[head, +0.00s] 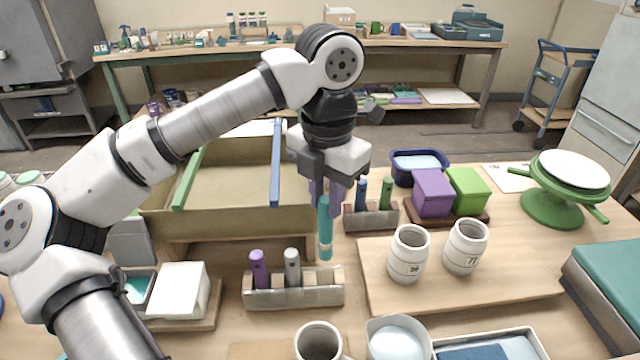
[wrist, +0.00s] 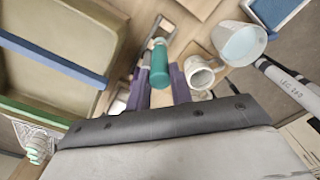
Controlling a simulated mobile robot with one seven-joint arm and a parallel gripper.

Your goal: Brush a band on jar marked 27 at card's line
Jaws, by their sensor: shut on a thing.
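My gripper (head: 326,192), with purple fingers, is shut on a teal brush (head: 325,228), which hangs upright above the table behind the front holder. In the wrist view the brush (wrist: 160,65) shows between the fingers. Two pale jars stand upright on a wooden board right of my gripper. The right jar (head: 465,247) has a small mark that looks like 77 or 27. The left jar (head: 408,254) has a mark that looks like 56. A white card (head: 508,177) lies at the back right, partly hidden by the green turntable; I cannot make out a line on it.
A front holder (head: 293,292) carries a purple and a grey handle. A back holder (head: 371,216) carries blue and green ones. A mug (head: 318,342) and a bowl (head: 397,340) stand at the front. The green turntable (head: 553,205) stands right. The wooden board (head: 480,285) has bare room before the jars.

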